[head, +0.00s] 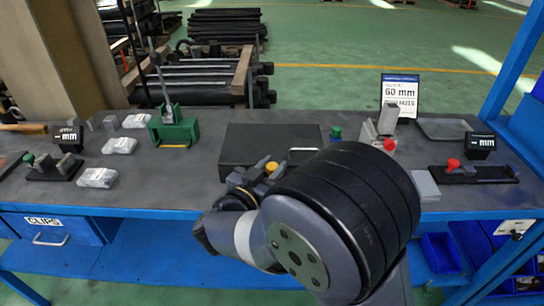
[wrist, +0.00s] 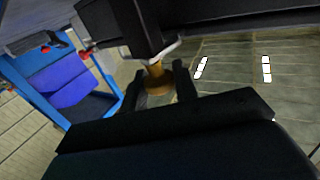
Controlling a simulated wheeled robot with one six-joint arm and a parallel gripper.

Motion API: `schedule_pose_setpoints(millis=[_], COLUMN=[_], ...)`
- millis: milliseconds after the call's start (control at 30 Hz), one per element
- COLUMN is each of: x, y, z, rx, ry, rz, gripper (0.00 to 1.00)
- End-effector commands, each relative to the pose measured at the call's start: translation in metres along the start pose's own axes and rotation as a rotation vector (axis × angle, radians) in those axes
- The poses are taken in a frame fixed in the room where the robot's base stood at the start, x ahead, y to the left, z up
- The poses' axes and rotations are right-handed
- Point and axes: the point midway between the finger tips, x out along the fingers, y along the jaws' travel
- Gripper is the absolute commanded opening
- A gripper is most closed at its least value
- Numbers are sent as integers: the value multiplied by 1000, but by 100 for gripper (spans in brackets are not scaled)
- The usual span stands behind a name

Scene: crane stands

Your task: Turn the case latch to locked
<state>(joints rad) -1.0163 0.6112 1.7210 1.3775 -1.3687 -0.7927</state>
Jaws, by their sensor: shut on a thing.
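The dark, flat case (head: 262,137) lies closed on the grey bench, with a pale handle (head: 303,151) on its near side. My gripper (head: 258,176) is at the case's near edge, partly hidden by my arm. The latch's yellow-brass knob (head: 271,166) shows between the fingers. In the wrist view my gripper (wrist: 158,88) has one dark finger on each side of the brass knob (wrist: 155,80) and is shut on it. The latch's exact angle and any lock marking cannot be made out.
A green toggle clamp (head: 174,129) with an upright lever stands left of the case. A grey block with a red knob (head: 389,145) and a sign (head: 399,94) stand to the right. Several wrapped packets lie at left. A blue post (head: 512,60) rises at the right.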

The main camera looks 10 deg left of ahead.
Motion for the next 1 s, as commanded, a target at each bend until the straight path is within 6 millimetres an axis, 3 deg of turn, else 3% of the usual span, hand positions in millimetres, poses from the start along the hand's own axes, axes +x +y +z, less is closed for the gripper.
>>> schedule_pose_setpoints(millis=[400, 1000], x=[1, 1], y=[-1, 0], z=[-4, -3], rx=[4, 6], ry=[5, 7], rz=[228, 275], gripper=[5, 5])
